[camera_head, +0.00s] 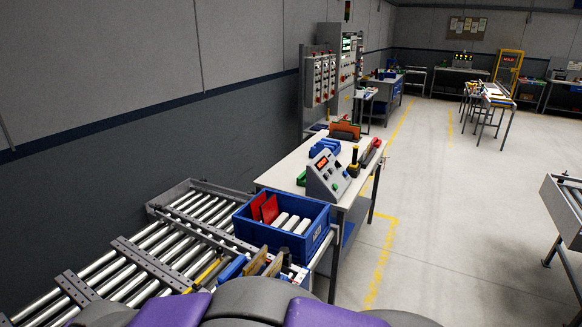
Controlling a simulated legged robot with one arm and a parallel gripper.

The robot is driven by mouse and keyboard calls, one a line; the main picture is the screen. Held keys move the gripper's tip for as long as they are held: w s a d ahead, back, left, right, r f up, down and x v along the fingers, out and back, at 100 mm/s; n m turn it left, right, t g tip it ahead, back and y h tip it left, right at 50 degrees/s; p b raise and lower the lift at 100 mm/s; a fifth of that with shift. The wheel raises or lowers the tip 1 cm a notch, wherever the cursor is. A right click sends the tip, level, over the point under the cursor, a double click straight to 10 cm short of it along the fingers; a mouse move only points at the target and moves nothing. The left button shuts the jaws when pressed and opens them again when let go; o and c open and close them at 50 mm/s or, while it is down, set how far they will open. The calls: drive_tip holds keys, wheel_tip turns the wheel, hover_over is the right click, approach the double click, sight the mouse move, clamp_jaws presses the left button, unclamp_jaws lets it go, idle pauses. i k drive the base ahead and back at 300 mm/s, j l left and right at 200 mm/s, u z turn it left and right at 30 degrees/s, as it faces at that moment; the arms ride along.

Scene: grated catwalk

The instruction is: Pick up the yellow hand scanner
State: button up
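A small upright black and yellow item (354,163) stands on the light-topped workbench (291,172), just right of the grey control box. It looks like the yellow hand scanner, but it is too small to make out clearly. My gripper is not in view. Purple and grey parts of my own body fill the bottom edge, well short of the item.
A grey control box (327,176) with a red display is on the bench beside the item. A blue crate (266,235) stands nearer. A roller conveyor (150,262) runs along the left. Open floor (440,230) lies right of the bench; another conveyor (564,212) stands far right.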

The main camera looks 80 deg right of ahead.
sight(354, 166)
drive_tip(key=z, duration=3.1)
drive_tip(key=u, duration=0.45)
drive_tip(key=l+u, duration=0.1)
drive_tip(key=u, duration=0.35)
drive_tip(key=k+u, duration=0.1)
drive_tip(key=u, duration=0.8)
drive_tip(key=k+u, duration=0.1)
drive_tip(key=u, duration=1.2)
drive_tip(key=k+j+u, duration=0.1)
drive_tip(key=u, duration=0.35)
drive_tip(key=l+z, duration=0.2)
drive_tip(key=z, duration=0.2)
drive_tip(key=l+z, duration=0.2)
drive_tip(key=z, duration=0.2)
drive_tip(key=l+z, duration=0.2)
drive_tip(key=z, duration=0.2)
drive_tip(key=l+z, duration=0.2)
drive_tip(key=z, duration=0.2)
drive_tip(key=l+z, duration=0.15)
drive_tip(key=z, duration=0.25)
drive_tip(key=i+l+z, duration=0.45)
drive_tip(key=i+l, duration=0.25)
drive_tip(key=l, duration=0.2)
drive_tip(key=i+l+z, duration=0.4)
drive_tip(key=i+l, duration=0.3)
drive_tip(key=i, duration=0.1)
